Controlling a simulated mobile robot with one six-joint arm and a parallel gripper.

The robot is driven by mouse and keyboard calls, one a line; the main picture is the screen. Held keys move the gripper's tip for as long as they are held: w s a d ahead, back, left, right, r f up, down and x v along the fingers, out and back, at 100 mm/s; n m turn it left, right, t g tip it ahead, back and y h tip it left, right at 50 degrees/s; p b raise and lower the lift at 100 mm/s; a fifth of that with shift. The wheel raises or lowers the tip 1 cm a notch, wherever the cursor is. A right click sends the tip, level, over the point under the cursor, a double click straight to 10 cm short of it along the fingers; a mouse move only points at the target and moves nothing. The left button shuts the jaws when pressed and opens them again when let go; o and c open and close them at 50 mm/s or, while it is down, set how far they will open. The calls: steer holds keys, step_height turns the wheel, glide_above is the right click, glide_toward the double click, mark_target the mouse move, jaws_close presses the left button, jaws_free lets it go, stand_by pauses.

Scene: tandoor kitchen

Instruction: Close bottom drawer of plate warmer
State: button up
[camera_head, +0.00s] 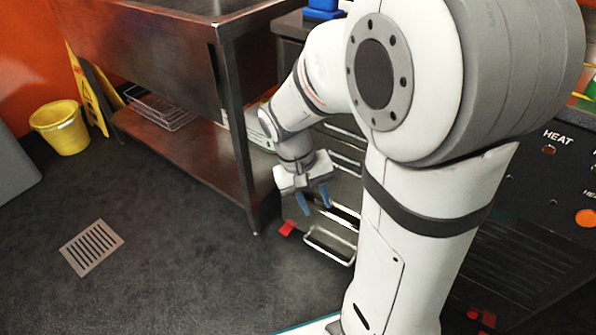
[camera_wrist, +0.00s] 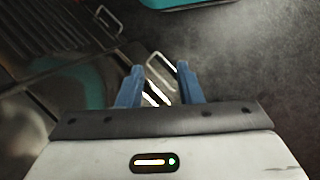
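The plate warmer (camera_head: 348,190) is a steel cabinet with stacked drawers and bar handles, partly hidden behind my arm. Its bottom drawer (camera_head: 330,246) shows low near the floor by its pale bar handle; it appears to stand out somewhat, but how far I cannot tell. My gripper (camera_head: 316,208) points down in front of the lower drawers, above the bottom handle. Its two blue fingers are apart with nothing held. In the wrist view, a bar handle (camera_wrist: 160,68) shows beyond and between the fingertips; contact is not clear.
A steel sink table (camera_head: 190,150) stands left of the warmer, its leg close to my gripper. A yellow bucket (camera_head: 60,127), a yellow floor sign (camera_head: 88,92) and a floor drain (camera_head: 91,248) are further left. A black HEAT unit (camera_head: 540,215) is at right. Floor in front is clear.

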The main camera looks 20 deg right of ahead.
mark_target(327, 253)
steer(key=w+d+f+g+h+b, duration=0.15)
steer(key=w+f+h, duration=0.4)
steer(key=f, duration=0.65)
steer(key=w+d+f+g+h+b, duration=0.1)
steer(key=w+d+f+h+b, duration=0.15)
steer(key=w+f+h, duration=0.65)
steer(key=s+d+f+n+t+h+b, duration=0.2)
steer(key=f+t, duration=0.8)
steer(key=f, duration=2.1)
steer(key=shift+n, duration=0.6)
steer(key=d+b, duration=0.1)
steer(key=d, duration=0.2)
steer(key=d+r, duration=0.1)
steer(key=d, duration=0.1)
steer(key=shift+d+b, duration=0.35)
steer(key=shift+d, duration=0.05)
jaws_close()
